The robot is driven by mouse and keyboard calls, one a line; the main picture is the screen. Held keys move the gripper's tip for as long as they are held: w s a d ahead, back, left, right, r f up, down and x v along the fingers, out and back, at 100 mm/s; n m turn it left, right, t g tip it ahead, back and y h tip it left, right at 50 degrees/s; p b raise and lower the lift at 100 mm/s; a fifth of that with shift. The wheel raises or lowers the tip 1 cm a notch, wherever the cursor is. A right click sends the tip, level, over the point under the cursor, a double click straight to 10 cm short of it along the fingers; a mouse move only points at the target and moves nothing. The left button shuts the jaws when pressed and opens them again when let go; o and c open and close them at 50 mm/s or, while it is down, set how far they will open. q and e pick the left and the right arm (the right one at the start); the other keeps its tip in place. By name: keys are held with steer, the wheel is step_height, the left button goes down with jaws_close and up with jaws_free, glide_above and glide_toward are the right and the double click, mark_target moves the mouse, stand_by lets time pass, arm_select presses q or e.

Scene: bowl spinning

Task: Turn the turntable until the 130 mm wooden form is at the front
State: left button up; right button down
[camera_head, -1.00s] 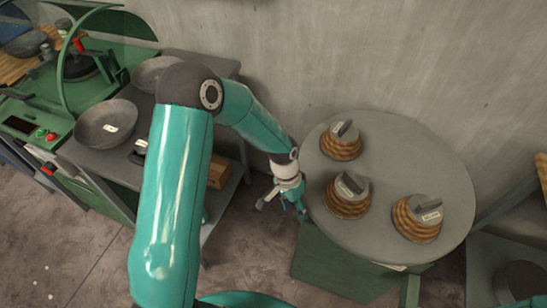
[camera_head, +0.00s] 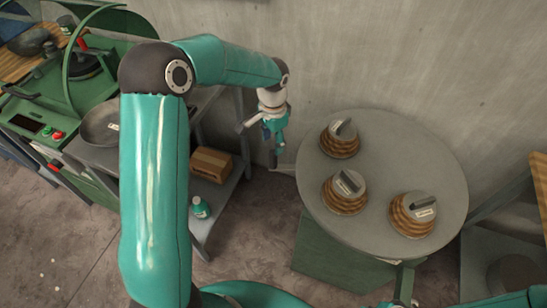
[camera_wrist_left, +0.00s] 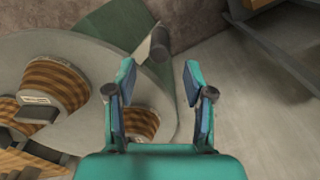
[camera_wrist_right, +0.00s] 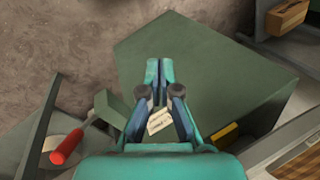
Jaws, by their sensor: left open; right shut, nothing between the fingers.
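The turntable (camera_head: 383,160) is a round grey disc on a green base. It bears three ribbed wooden forms with grey tops: one at the back left (camera_head: 340,148), one at the left (camera_head: 343,204), one at the front right (camera_head: 411,229). Their labels are too small to read, so I cannot tell which is 130 mm. My left gripper (camera_head: 273,160) is open and empty, off the disc's back-left edge; its spread fingers show in the left wrist view (camera_wrist_left: 157,78). My right gripper (camera_wrist_right: 159,66) is shut and empty near the green base (camera_wrist_right: 215,65).
A shelf left of the turntable holds a grey bowl (camera_head: 101,124), a wooden block (camera_head: 211,164) and a green bottle (camera_head: 200,207). A green machine (camera_head: 30,115) stands at the far left. The wall is close behind the turntable.

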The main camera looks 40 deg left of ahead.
mark_target(273, 159)
arm_select(q)
step_height(273, 159, down, 9)
steer(key=shift+r+p, duration=0.1)
steer(key=shift+p, duration=0.4)
jaws_close()
